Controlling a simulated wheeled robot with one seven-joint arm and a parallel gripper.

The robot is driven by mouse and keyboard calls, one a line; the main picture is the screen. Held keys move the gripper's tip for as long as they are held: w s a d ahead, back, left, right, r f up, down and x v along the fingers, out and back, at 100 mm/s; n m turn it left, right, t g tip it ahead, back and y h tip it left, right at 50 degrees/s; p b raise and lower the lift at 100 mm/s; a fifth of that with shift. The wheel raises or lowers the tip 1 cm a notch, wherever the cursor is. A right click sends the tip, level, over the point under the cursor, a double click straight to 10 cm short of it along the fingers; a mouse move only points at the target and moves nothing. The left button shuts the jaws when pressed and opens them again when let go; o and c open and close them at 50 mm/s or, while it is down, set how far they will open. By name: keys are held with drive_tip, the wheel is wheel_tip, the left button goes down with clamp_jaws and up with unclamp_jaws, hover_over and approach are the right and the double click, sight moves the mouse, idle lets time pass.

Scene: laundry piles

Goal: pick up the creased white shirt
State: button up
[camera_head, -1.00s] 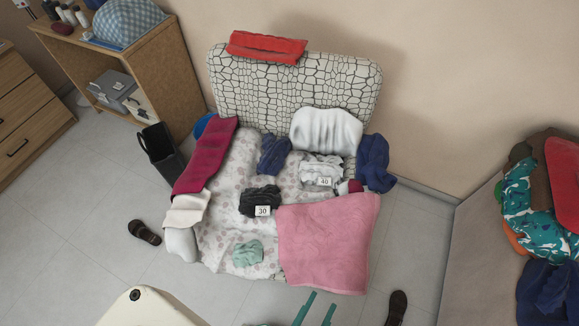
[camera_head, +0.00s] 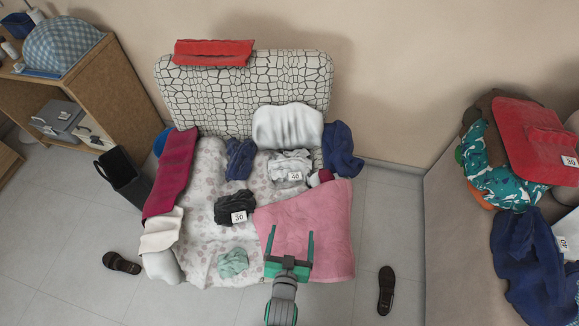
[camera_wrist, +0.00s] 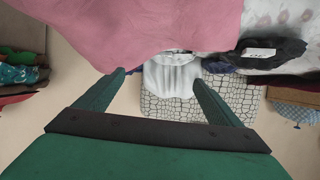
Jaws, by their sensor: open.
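A crumpled white-grey garment (camera_head: 290,165) with a tag reading 40 lies on the couch's middle right, below a smoother white ribbed piece (camera_head: 288,126) that leans on the backrest. I take the crumpled garment for the creased white shirt. In the wrist view, the ribbed white piece (camera_wrist: 172,78) shows between the fingers. Only a pale strip of the crumpled garment seems to show above it, mostly hidden by the pink cloth. My gripper (camera_head: 290,242) is open and empty, over the pink cloth in the head view, nearer the front than the shirt.
The pink cloth (camera_head: 325,215) covers the couch's front right. A black garment (camera_head: 230,207) tagged 30 and navy cloths (camera_head: 240,158) (camera_head: 340,150) lie near the shirt. A maroon cloth (camera_head: 172,175) covers the left arm. At right is another laundry pile (camera_head: 515,250). Shoes (camera_head: 386,290) lie on the floor.

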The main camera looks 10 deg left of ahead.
drive_tip(key=w+a+f, duration=0.2)
drive_tip(key=w+a, duration=0.2)
drive_tip(key=w, duration=0.7)
drive_tip(key=n+g+y, duration=0.1)
drive_tip(key=n+g, duration=0.1)
approach(290, 163)
drive_tip(key=x, duration=0.3)
drive_tip(key=shift+a+f, duration=0.15)
drive_tip(key=shift+f, duration=0.3)
drive_tip(key=shift+w+r+x, duration=0.1)
drive_tip(key=shift+r+x, duration=0.05)
drive_tip(key=shift+x, duration=1.05)
drive_tip(key=shift+w+r+x, duration=0.1)
drive_tip(key=shift+r+x, duration=0.05)
drive_tip(key=shift+x, duration=1)
drive_tip(key=shift+w+a+f, duration=0.1)
drive_tip(key=shift+w+f, duration=0.3)
drive_tip(key=shift+w, duration=0.2)
drive_tip(key=c, duration=1.3)
